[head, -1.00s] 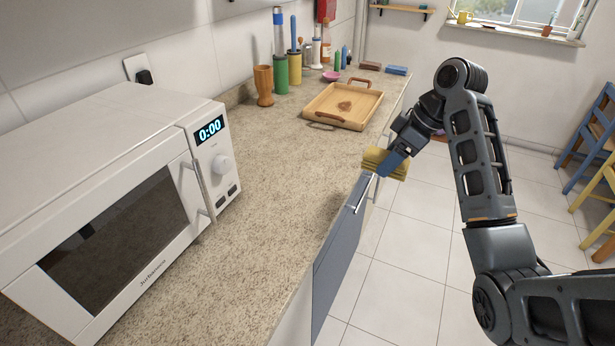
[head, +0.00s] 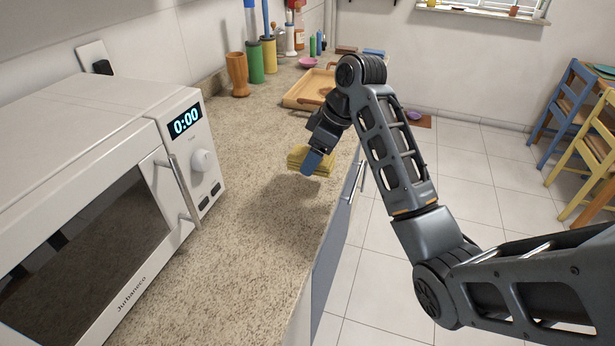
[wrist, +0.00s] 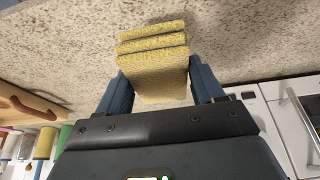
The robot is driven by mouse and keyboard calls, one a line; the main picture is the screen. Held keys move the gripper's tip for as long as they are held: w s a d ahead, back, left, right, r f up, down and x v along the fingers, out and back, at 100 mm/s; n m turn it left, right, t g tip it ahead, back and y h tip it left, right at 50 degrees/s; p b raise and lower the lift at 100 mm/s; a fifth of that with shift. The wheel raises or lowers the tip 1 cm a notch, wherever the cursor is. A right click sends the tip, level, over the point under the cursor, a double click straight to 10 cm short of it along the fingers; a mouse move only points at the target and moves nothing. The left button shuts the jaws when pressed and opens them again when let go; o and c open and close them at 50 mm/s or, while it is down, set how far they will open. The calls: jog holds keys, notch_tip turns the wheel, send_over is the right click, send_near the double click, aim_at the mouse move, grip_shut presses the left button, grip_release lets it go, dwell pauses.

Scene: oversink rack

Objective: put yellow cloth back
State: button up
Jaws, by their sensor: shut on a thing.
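The yellow cloth (head: 322,168) is folded in layers and sits between the fingers of my gripper (head: 312,163). In the head view, my gripper and the cloth are over the speckled countertop (head: 245,222), near its front edge. In the wrist view, the folded cloth (wrist: 155,75) is pinched between the two blue fingers of my gripper (wrist: 160,90), its layered edge pointing toward the counter surface. I cannot tell whether the cloth touches the counter. My arm hides part of the wooden tray behind it.
A white microwave (head: 100,190) stands at the left. The wooden tray (head: 305,90) lies farther back, with a wooden cup (head: 237,75) and green (head: 254,63) and yellow (head: 269,56) holders beside it. The counter between microwave and gripper is clear. Chairs (head: 575,110) stand at the right.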

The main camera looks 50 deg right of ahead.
aim_at(324, 160)
jog(key=shift+w+a+f, duration=0.45)
jog(key=shift+w+a, duration=0.05)
jog(key=shift+a, duration=0.1)
jog(key=shift+f+p, duration=0.3)
jog(key=shift+f, duration=1.8)
jog(key=o, duration=1)
jog(key=p+v, duration=0.1)
jog(key=v, duration=0.9)
jog(key=shift+r+p, duration=0.2)
jog(key=shift+p, duration=0.2)
jog(key=shift+p+v, duration=0.85)
